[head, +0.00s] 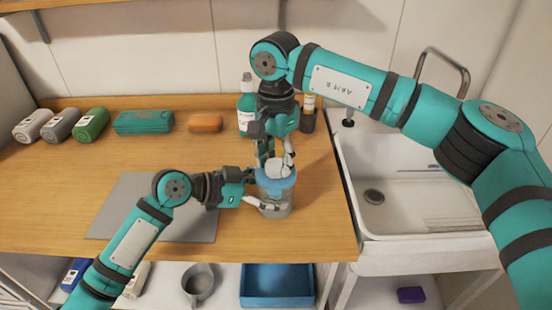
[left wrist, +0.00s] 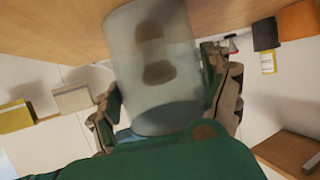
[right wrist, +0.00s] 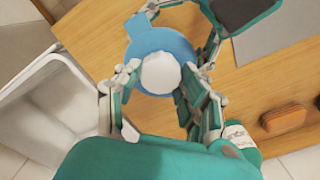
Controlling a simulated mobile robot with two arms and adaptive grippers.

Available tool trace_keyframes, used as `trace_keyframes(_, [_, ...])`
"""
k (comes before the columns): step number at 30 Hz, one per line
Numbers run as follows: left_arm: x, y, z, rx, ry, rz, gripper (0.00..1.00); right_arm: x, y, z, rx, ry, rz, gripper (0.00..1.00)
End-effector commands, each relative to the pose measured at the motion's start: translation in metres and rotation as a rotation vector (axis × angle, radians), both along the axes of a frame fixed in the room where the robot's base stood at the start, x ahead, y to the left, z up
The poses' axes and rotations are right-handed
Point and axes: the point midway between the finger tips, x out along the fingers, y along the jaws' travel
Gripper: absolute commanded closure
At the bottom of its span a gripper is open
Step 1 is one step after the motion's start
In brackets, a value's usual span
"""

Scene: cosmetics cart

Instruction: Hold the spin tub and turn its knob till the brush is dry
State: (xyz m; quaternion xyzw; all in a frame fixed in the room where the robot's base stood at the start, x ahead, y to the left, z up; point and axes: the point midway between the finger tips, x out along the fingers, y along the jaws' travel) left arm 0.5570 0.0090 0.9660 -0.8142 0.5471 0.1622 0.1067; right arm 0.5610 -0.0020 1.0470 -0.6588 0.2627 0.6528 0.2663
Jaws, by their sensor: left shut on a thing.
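The spin tub (head: 274,208) stands upright near the counter's front edge, with a clear grey body and a blue lid (right wrist: 150,40). A round white knob (right wrist: 160,73) tops the lid; it also shows in the head view (head: 278,168). My left gripper (head: 262,190) is shut on the tub's body from the left. In the left wrist view its fingers flank the clear wall (left wrist: 150,100), and a blurred brown shape, perhaps the brush (left wrist: 153,50), shows inside. My right gripper (right wrist: 160,80) points down with fingers on either side of the knob; whether they grip it is unclear.
A grey mat (head: 120,210) lies left of the tub. A sink (head: 415,160) is at the right; a blue tray (head: 278,284) sits below.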

Motion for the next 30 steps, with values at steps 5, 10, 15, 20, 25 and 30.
trace_keyframes(5, [-0.001, -0.001, -0.001, 0.001, 0.001, -0.003, 0.64, 0.000, 0.001, 0.000, 0.002, -0.001, 0.001, 0.36])
trace_keyframes(10, [-0.001, -0.001, -0.001, 0.001, 0.001, -0.002, 0.64, 0.000, 0.000, 0.000, 0.001, 0.000, 0.000, 0.35])
trace_keyframes(15, [0.000, 0.000, -0.001, 0.001, 0.001, -0.002, 0.64, 0.000, 0.000, 0.004, 0.001, -0.001, -0.001, 0.35])
trace_keyframes(20, [0.000, 0.000, -0.001, 0.002, 0.001, -0.001, 0.64, 0.000, 0.001, 0.026, 0.002, -0.003, -0.002, 0.35])
trace_keyframes(25, [0.000, 0.000, -0.001, 0.002, 0.001, 0.000, 0.64, 0.000, 0.001, 0.063, 0.001, -0.003, -0.001, 0.35])
trace_keyframes(30, [0.000, 0.000, -0.001, 0.002, 0.001, 0.000, 0.64, -0.001, 0.001, 0.096, 0.001, -0.003, -0.001, 0.35])
